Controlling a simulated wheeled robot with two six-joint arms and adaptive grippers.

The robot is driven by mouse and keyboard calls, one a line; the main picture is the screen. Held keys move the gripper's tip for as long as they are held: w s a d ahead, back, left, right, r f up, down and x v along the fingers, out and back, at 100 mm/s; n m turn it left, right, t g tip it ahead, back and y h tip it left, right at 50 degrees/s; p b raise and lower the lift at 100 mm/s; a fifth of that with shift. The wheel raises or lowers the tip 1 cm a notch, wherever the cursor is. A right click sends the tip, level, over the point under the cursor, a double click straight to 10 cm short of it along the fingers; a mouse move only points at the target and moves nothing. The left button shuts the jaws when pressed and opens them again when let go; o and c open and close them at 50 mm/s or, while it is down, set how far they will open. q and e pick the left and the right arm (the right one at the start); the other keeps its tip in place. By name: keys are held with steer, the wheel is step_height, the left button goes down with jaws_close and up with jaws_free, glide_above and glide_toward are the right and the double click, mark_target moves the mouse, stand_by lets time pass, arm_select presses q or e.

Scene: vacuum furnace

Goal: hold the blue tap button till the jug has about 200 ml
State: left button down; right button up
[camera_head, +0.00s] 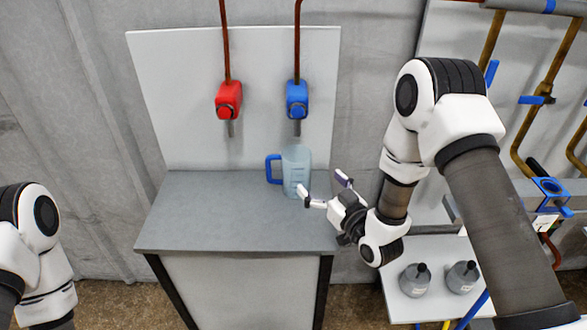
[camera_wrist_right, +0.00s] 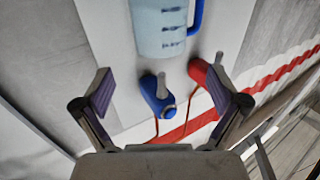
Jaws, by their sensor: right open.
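A clear pale-blue measuring jug (camera_head: 296,166) with a blue handle on its left stands upright on the grey counter (camera_head: 215,222), below the blue tap (camera_head: 297,96). Its water level cannot be made out. The blue tap, with its button, is on the white back panel. My right gripper (camera_head: 322,187) is open and empty, just right of the jug and below the tap. In the right wrist view, which is upside down, the jug (camera_wrist_right: 163,28) and blue tap (camera_wrist_right: 157,95) show between the open fingers (camera_wrist_right: 161,88). My left gripper is out of frame; only part of its arm shows.
A red tap (camera_head: 228,97) is left of the blue one; it also shows in the right wrist view (camera_wrist_right: 203,73). The left of the counter is clear. At right, a low white shelf (camera_head: 407,304) holds grey flasks with black tops, below brown pipes with blue valves.

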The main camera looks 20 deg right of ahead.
jaws_close()
stand_by(1.2)
